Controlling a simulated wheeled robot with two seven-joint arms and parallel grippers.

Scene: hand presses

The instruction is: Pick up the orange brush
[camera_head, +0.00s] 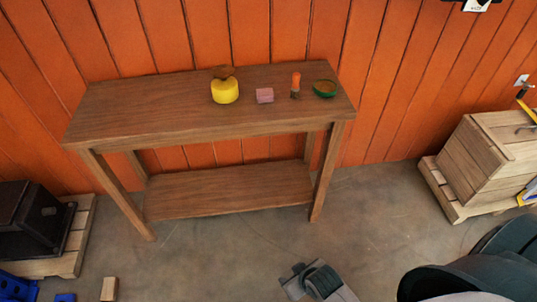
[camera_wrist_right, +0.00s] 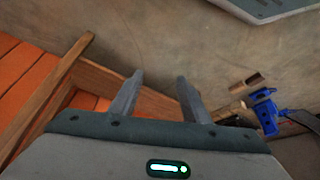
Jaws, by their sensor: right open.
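The orange brush (camera_head: 296,84) stands on the wooden table (camera_head: 150,115), toward its right end, with its orange part up and a darker part below. It is between a pink block (camera_head: 264,95) and a green bowl (camera_head: 324,88). My right gripper (camera_head: 292,274) is low at the bottom of the head view, in front of the table and well away from the brush. In the right wrist view its two fingers (camera_wrist_right: 158,84) are apart with nothing between them. My left gripper is not in view.
A yellow pot (camera_head: 225,92) with a brown top stands left of the pink block. An orange plank wall (camera_head: 290,35) is behind the table. A wooden crate (camera_head: 485,160) is at right and a black machine (camera_head: 30,220) at left. The floor before the table is mostly clear.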

